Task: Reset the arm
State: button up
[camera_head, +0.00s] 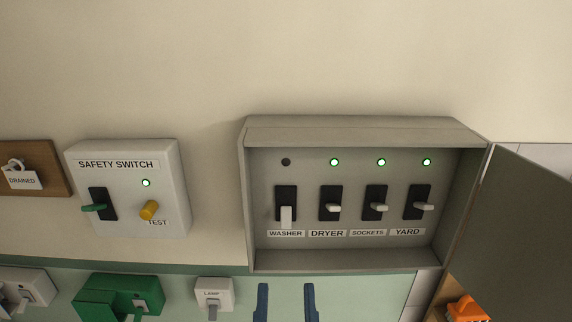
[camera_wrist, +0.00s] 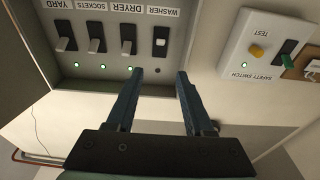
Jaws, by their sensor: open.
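My gripper (camera_head: 286,300) shows at the bottom of the head view as two upright dark blue fingers, spread apart with nothing between them. In the wrist view my gripper (camera_wrist: 159,76) is also open and empty. There its fingertips lie across the edge of the grey breaker box (camera_head: 350,135), near the washer column. In the head view the fingers show below the box. I cannot tell how far they are from it. The washer switch (camera_head: 287,215) points down and its lamp (camera_head: 286,162) is dark. The dryer (camera_head: 332,207), sockets (camera_head: 378,207) and yard (camera_head: 423,207) switches stick outward, with green lamps lit.
The box door (camera_head: 520,220) stands open at the right. A white safety switch box (camera_head: 125,220) with a green lever and yellow test knob is at the left. Below are a green switch box (camera_head: 105,297), a lamp switch (camera_head: 213,292) and an orange object (camera_head: 467,309).

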notch_tip(320, 180, up, 30)
jog(key=s+t+b, duration=0.1)
jog(key=t+b, duration=0.2)
jog(key=t, duration=0.4)
jog(key=shift+s+t, duration=0.35)
jog(key=shift+t, duration=0.05)
jog(key=shift+d+f, duration=0.1)
